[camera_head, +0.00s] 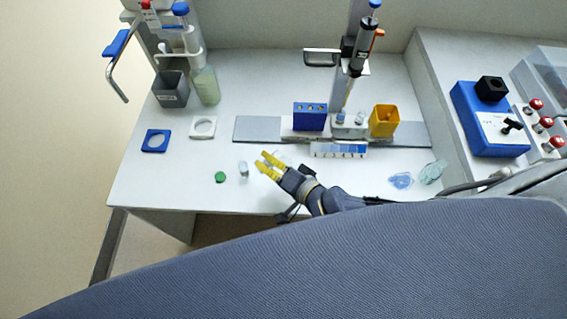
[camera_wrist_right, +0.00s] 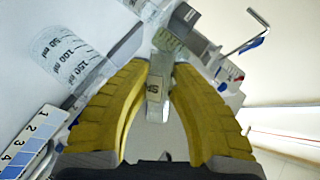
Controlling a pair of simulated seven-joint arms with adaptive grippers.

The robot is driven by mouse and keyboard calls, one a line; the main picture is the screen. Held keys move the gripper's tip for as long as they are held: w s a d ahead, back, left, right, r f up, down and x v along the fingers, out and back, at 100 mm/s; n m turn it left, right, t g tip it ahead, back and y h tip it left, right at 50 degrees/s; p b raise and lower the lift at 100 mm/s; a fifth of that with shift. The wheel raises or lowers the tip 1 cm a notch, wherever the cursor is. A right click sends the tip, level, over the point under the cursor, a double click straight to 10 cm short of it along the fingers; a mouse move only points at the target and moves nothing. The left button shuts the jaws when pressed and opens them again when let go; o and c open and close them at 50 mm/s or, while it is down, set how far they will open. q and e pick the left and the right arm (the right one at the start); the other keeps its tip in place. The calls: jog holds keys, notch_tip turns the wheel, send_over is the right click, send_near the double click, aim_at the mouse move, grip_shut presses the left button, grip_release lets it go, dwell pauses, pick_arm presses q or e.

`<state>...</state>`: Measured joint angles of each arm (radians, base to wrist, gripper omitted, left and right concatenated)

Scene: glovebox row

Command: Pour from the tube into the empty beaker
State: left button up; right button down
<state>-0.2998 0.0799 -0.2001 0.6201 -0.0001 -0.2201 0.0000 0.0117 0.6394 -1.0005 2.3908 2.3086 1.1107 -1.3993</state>
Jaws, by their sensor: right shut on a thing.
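My right gripper (camera_head: 262,162), with yellow fingers, is over the front middle of the bench. In the wrist view the right gripper (camera_wrist_right: 158,75) is shut on the tube (camera_wrist_right: 155,92), a small clear one with a label. In the head view the tube (camera_head: 243,168) shows as a pale shape by the fingertips; its contents cannot be made out. The clear beaker (camera_wrist_right: 65,55), marked in ml, stands left of the fingers in the wrist view. In the head view only a faint clear outline shows behind the fingers. My left gripper is not in view.
Behind stand a blue rack (camera_head: 310,116), a yellow box (camera_head: 384,121) and a numbered strip (camera_head: 338,150). A grey bin (camera_head: 170,90) and a bottle (camera_head: 206,86) are back left. The front left bench is mostly clear.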

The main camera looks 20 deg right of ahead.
jog(key=shift+r+m, duration=0.1)
jog(key=shift+m, duration=0.2)
dwell(0.9)
jog(key=shift+f+m+y, duration=0.35)
jog(key=shift+m+y, duration=0.25)
dwell(2.0)
jog(key=shift+r+m, duration=0.2)
jog(key=shift+m, duration=0.1)
dwell(1.6)
jog(key=shift+a+f+n, duration=0.1)
jog(key=shift+n, duration=0.3)
jog(key=shift+r+n+h, duration=0.3)
jog(key=shift+r+n, duration=0.05)
jog(key=shift+n, duration=0.15)
jog(key=shift+f+n+h, duration=0.35)
jog(key=shift+n+h, duration=0.05)
jog(key=shift+n, duration=0.1)
